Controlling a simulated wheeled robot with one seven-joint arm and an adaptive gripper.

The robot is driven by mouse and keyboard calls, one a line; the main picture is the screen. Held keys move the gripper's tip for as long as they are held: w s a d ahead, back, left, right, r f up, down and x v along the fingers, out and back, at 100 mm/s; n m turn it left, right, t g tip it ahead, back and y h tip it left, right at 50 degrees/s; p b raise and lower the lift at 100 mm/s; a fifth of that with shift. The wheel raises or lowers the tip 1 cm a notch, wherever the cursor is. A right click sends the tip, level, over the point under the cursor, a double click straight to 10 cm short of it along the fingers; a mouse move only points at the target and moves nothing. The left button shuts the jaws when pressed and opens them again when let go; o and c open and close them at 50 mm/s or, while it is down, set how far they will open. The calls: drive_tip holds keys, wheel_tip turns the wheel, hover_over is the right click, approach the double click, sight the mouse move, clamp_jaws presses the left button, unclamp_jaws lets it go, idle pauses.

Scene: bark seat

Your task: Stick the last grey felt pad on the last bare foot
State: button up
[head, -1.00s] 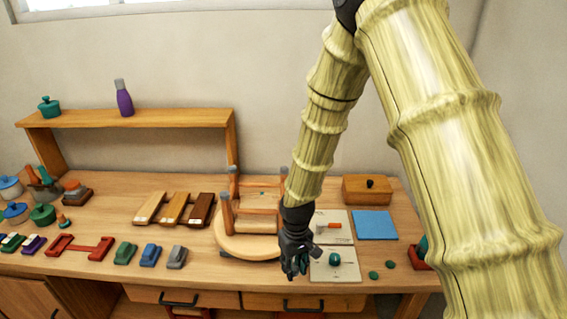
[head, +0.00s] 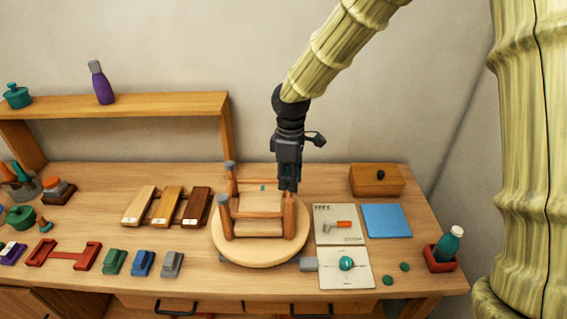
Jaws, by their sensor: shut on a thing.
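The small wooden stool (head: 258,228) stands upside down on a round wooden board (head: 262,256), its legs pointing up. Grey pads cap the back left foot (head: 230,166) and the front left foot (head: 224,201). My gripper (head: 288,187) points straight down over the right-hand legs, close to the top of one. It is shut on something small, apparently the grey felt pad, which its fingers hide. I cannot tell whether the pad touches the foot. The right-hand feet are partly hidden by my gripper.
Right of the stool lie two cards, one with a teal round object (head: 346,263), a blue sheet (head: 387,220) and two green discs (head: 387,280). A wooden box (head: 377,182) and a bottle in a red tray (head: 440,258) stand farther right. Sanding blocks (head: 143,263) lie left.

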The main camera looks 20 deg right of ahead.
sight(289, 200)
drive_tip(key=shift+w+a, duration=0.1)
drive_tip(key=shift+w, duration=0.3)
drive_tip(key=shift+s+f+b, duration=0.1)
drive_tip(key=shift+s+b, duration=0.55)
drive_tip(key=shift+s, duration=0.35)
drive_tip(key=shift+f+b, duration=0.3)
drive_tip(key=shift+f, duration=0.05)
drive_tip(key=shift+w+f+b, duration=0.6)
drive_tip(key=shift+w+f, duration=0.15)
drive_tip(key=shift+f, duration=0.35)
drive_tip(key=shift+w+f+b, duration=0.1)
drive_tip(key=shift+f+b, duration=0.25)
drive_tip(key=shift+f, duration=0.05)
drive_tip(key=shift+s, duration=0.5)
drive_tip(key=shift+f, duration=0.25)
drive_tip(key=shift+w+f, duration=0.25)
drive_tip(key=shift+f, duration=0.1)
drive_tip(key=shift+s+r, duration=0.15)
drive_tip(key=shift+s, duration=0.05)
drive_tip(key=shift+w+p, duration=0.15)
drive_tip(key=shift+p, duration=0.15)
drive_tip(key=shift+f, duration=0.35)
